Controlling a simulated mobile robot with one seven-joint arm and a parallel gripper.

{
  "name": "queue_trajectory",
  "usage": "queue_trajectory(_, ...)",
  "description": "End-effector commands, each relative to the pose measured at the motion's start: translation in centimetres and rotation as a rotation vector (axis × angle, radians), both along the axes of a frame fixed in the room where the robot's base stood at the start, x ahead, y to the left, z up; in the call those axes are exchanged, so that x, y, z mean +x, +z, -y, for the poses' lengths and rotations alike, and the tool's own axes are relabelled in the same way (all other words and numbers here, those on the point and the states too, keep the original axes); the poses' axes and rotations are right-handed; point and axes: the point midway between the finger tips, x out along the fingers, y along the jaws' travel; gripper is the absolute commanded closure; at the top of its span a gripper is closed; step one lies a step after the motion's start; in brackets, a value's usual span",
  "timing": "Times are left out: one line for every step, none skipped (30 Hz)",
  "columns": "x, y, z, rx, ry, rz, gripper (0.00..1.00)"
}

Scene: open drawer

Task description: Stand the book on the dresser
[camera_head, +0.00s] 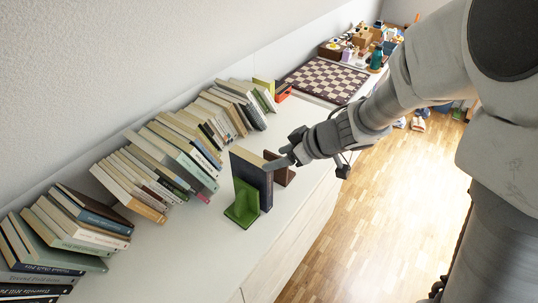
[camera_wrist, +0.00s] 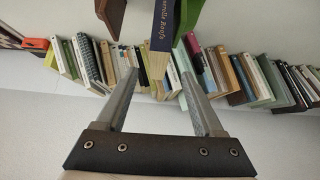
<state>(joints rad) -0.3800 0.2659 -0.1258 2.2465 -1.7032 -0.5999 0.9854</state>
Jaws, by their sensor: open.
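A dark navy book (camera_head: 252,178) stands upright on the white dresser (camera_head: 183,255). A green bookend (camera_head: 241,208) is on its near side and a brown bookend (camera_head: 284,174) on its far side. My gripper (camera_head: 277,163) is close to the book's right edge, and its fingers are partly hard to make out there. In the wrist view my open gripper (camera_wrist: 159,82) has a finger to each side of the line of the book's lettered spine (camera_wrist: 162,28), with a gap to each finger. I cannot tell whether the fingers reach past the spine.
Rows of leaning books (camera_head: 182,150) line the wall side of the dresser. A checkered board (camera_head: 325,80) and small clutter (camera_head: 362,40) lie farther back. The dresser top is clear around the green bookend and toward the front. Wooden floor (camera_head: 375,215) lies to the right.

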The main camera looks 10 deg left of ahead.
Motion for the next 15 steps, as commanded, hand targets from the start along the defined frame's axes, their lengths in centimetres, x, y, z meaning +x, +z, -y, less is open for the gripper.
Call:
queue_trajectory(-0.3,1.4,0.8,0.002,-0.003,0.002,0.30)
queue_trajectory(-0.4,1.9,1.2,0.000,-0.003,0.002,0.30)
queue_trajectory(-0.7,2.5,1.7,0.001,-0.003,0.003,0.30)
queue_trajectory(-0.8,2.8,2.1,0.000,-0.003,0.002,0.30)
queue_trajectory(-1.0,3.1,2.4,0.001,-0.003,0.000,0.30)
queue_trajectory(-1.1,3.6,2.8,0.001,-0.003,0.001,0.30)
queue_trajectory(-1.3,3.8,3.0,0.001,-0.003,0.001,0.30)
queue_trajectory(-1.4,4.0,3.3,0.000,-0.002,0.001,0.30)
queue_trajectory(-1.5,4.3,3.5,0.000,-0.002,0.001,0.30)
queue_trajectory(-1.6,4.4,3.6,0.001,-0.002,0.001,0.30)
queue_trajectory(-1.6,4.5,3.8,0.000,-0.001,0.000,0.30)
queue_trajectory(-1.7,4.6,3.9,0.000,-0.001,-0.001,0.30)
queue_trajectory(-1.8,4.6,4.0,0.000,0.000,0.000,0.30)
queue_trajectory(-1.8,4.6,4.0,0.000,0.000,0.000,0.30)
queue_trajectory(-1.8,4.6,4.0,-0.001,0.001,-0.001,0.30)
